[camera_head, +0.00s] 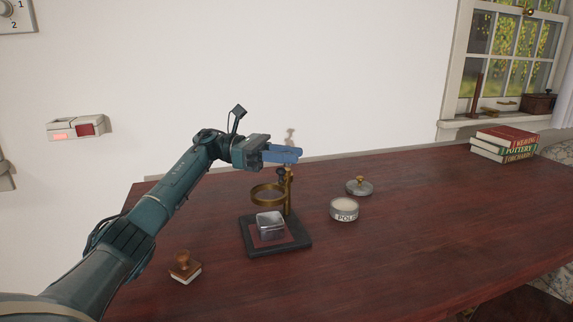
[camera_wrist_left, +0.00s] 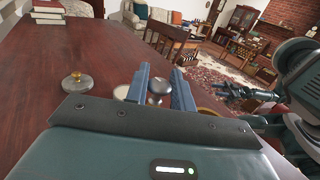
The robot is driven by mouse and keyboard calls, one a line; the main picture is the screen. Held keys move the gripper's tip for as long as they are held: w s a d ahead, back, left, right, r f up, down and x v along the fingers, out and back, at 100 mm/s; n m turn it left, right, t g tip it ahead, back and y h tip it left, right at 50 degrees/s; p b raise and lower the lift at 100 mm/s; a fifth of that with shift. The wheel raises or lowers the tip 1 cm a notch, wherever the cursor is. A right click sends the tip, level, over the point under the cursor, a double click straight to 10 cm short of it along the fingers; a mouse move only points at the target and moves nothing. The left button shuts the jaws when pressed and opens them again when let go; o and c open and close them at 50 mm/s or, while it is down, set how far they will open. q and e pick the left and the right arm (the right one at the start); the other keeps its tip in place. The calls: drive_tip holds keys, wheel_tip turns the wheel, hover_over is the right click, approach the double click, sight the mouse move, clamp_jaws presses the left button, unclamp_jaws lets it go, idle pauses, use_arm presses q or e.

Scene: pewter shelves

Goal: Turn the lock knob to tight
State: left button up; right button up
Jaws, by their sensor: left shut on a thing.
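A brass stand rises from a dark base (camera_head: 254,248) on the table, with a brass ring (camera_head: 265,203) held out from its post (camera_head: 289,196). A square metal cup (camera_head: 270,226) stands on the base below the ring. My left gripper (camera_head: 283,154) is at the upper part of the post, its blue fingers pointing right. In the left wrist view the round grey lock knob (camera_wrist_left: 160,87) sits between the two fingers, which are shut on it. The fingers hide the knob in the head view. My right gripper (camera_wrist_left: 230,90) shows small at the right of the wrist view, its jaws unclear.
A white POLO-like labelled tin (camera_head: 344,213) and a grey lid with a brass knob (camera_head: 359,187) lie right of the stand. A wooden-handled stamp (camera_head: 184,267) is at front left. Books (camera_head: 504,144) are at far right.

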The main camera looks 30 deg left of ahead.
use_arm(q)
drive_tip(key=shift+m+g+b, duration=0.4)
drive_tip(key=shift+m+g, duration=0.3)
drive_tip(key=shift+g, duration=0.4)
use_arm(e)
drive_tip(key=shift+a+t+y, duration=0.2)
drive_tip(key=shift+t+y, duration=0.1)
use_arm(q)
drive_tip(key=shift+m+g+h+b, duration=0.3)
drive_tip(key=shift+m+g, duration=0.3)
drive_tip(key=shift+g, duration=0.3)
use_arm(e)
drive_tip(key=shift+s+a+n+y, duration=0.2)
drive_tip(key=shift+n+y, duration=0.1)
drive_tip(key=shift+n, duration=0.1)
use_arm(q)
drive_tip(key=o, duration=1)
drive_tip(key=shift+c, duration=0.2)
drive_tip(key=shift+r, duration=0.1)
wheel_tip(320, 180, up, 9)
drive_tip(key=p, duration=0.2)
drive_tip(key=shift+r+p, duration=0.15)
drive_tip(key=shift+p, duration=0.25)
drive_tip(key=shift+d+r, duration=0.1)
drive_tip(key=shift+r, duration=0.2)
use_arm(e)
drive_tip(key=shift+w+d+m+g+h, duration=0.2)
drive_tip(key=shift+d+m+g+h, duration=0.45)
drive_tip(key=shift+h, duration=0.35)
drive_tip(key=shift+s, duration=0.1)
